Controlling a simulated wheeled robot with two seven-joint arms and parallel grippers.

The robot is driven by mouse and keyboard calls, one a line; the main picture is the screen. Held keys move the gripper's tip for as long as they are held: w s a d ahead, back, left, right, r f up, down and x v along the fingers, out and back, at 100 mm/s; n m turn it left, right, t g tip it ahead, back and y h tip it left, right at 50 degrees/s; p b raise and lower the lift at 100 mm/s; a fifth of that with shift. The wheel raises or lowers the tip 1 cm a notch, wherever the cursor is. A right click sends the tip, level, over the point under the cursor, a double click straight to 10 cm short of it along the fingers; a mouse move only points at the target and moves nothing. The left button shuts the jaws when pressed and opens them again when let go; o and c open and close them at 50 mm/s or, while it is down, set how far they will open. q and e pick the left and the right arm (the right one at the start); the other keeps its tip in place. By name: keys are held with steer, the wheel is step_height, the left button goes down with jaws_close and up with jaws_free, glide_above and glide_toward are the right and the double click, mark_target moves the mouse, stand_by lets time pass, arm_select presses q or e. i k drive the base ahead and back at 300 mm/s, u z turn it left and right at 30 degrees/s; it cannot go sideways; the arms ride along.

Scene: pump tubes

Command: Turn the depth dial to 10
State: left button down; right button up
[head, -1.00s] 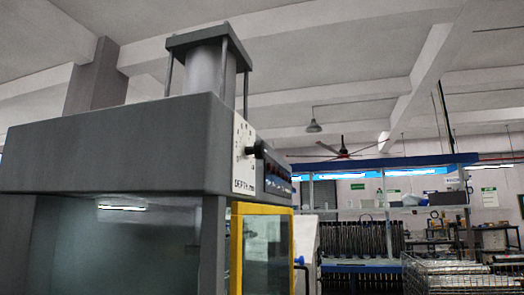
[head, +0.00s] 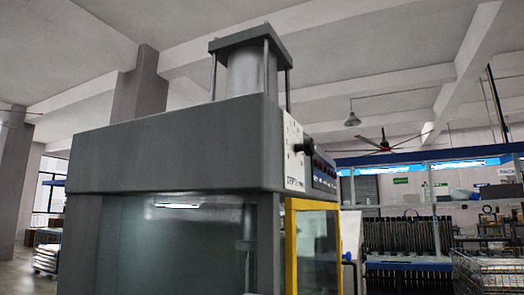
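The depth dial (head: 304,147) is a dark knob on a white scale plate (head: 294,168) on the right face of a large grey press (head: 180,150). The plate is seen at a steep angle. The word "DEPTH" is at its lower edge, but the scale numbers and the dial's setting are too small to read. Neither of my grippers shows in the head view.
A dark control panel (head: 324,172) with red parts sits right of the dial. A yellow-framed door (head: 291,245) is below it. Racks of dark tubes (head: 410,237) and a wire basket (head: 485,272) stand at the right. Pallets (head: 47,258) are far left.

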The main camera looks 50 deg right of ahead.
mark_target(308, 146)
steer(key=u, duration=1.05)
steer(key=k, duration=0.95)
steer(key=z, duration=0.9)
